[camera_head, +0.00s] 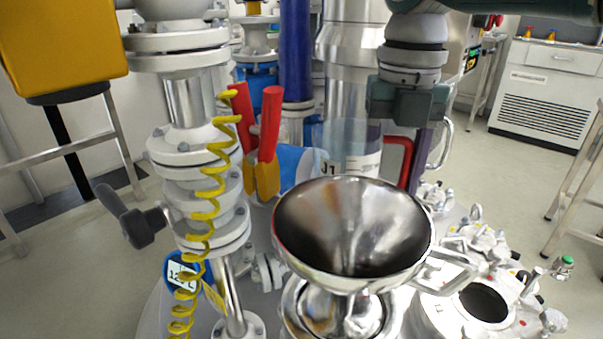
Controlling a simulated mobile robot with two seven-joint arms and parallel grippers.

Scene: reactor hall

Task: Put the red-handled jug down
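The red-handled jug (350,146) is clear, with a white label reading J1. It stands out behind a wide metal funnel, which hides its base, so I cannot tell what is under it. Its red handle (404,158) is on its right side. My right gripper (408,112) comes down from the upper right, just above the handle and overlapping the jug's top right. Its fingertips are hidden or unclear, so I cannot tell whether it grips the handle. My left gripper is not in view.
The metal funnel (352,225) takes up the front middle. A white flanged pipe (205,190) with a yellow coiled cord stands left. Red-handled tools (258,120) stand left of the jug. A vessel lid with an open port (484,302) and fittings lies front right.

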